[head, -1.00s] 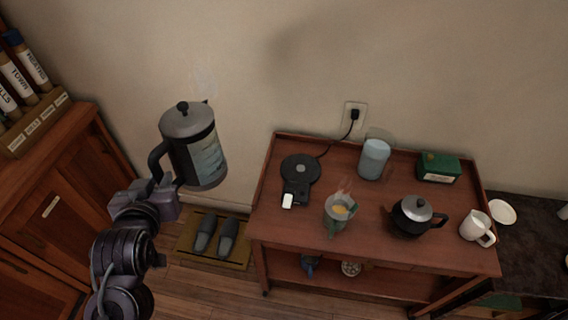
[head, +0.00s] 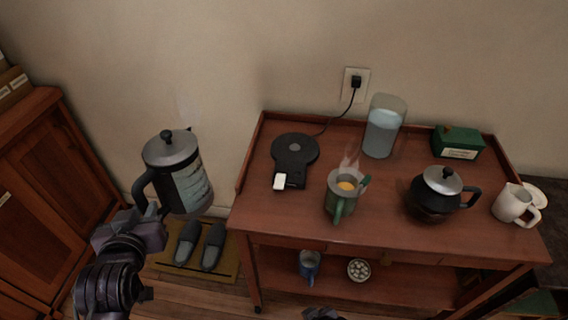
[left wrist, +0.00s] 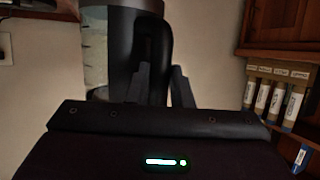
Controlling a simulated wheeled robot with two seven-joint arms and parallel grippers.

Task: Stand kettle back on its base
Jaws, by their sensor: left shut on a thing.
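The kettle (head: 186,180), with a grey lid, black handle and see-through window, is upright in the air left of the cart. My left gripper (head: 150,211) is shut on its black handle. In the left wrist view the fingers (left wrist: 162,85) close around the handle, and the kettle body (left wrist: 110,45) is beyond them. The round black base (head: 295,149) lies on the cart top at the back left, empty, with its cord running to a wall socket. A small dark part of what looks like my right gripper (head: 322,313) shows at the bottom edge; its jaws are hidden.
The wooden cart (head: 262,190) has a raised rim at its back and sides. A steaming green mug (head: 341,196) stands in front of the base, a water jar (head: 383,128) to its right. A black teapot (head: 436,192), green box (head: 458,142) and white mug (head: 514,204) stand farther right.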

